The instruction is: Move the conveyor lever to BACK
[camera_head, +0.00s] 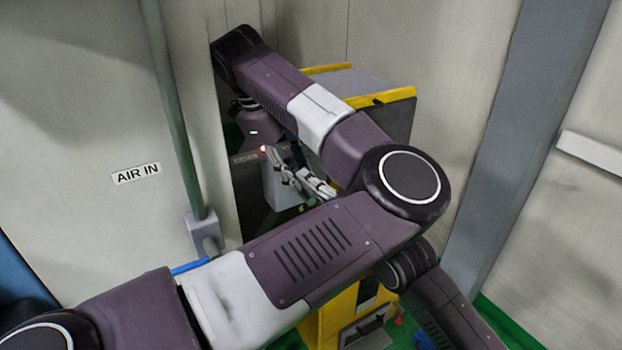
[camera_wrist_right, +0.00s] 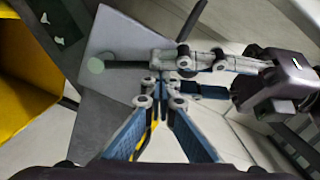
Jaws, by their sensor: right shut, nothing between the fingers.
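The left arm crosses the head view and folds back at its elbow. Its gripper (camera_head: 292,178) is small beside a grey box (camera_head: 277,190); I cannot tell whether it is open or shut. In the right wrist view, my right gripper's blue-grey fingers (camera_wrist_right: 163,88) meet, shut and empty, in front of the grey box (camera_wrist_right: 90,125). Another gripper (camera_wrist_right: 215,62) reaches across from the right, close to my fingertips. A dark rod (camera_wrist_right: 190,22) rises behind the fingers; it may be the conveyor lever. I cannot read a BACK marking, and contact with the rod cannot be told.
A yellow-edged machine (camera_head: 385,97) stands behind the arm. A yellow unit (camera_head: 335,318) is below it. Walls and a grey post (camera_head: 530,130) leave little room around the arms.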

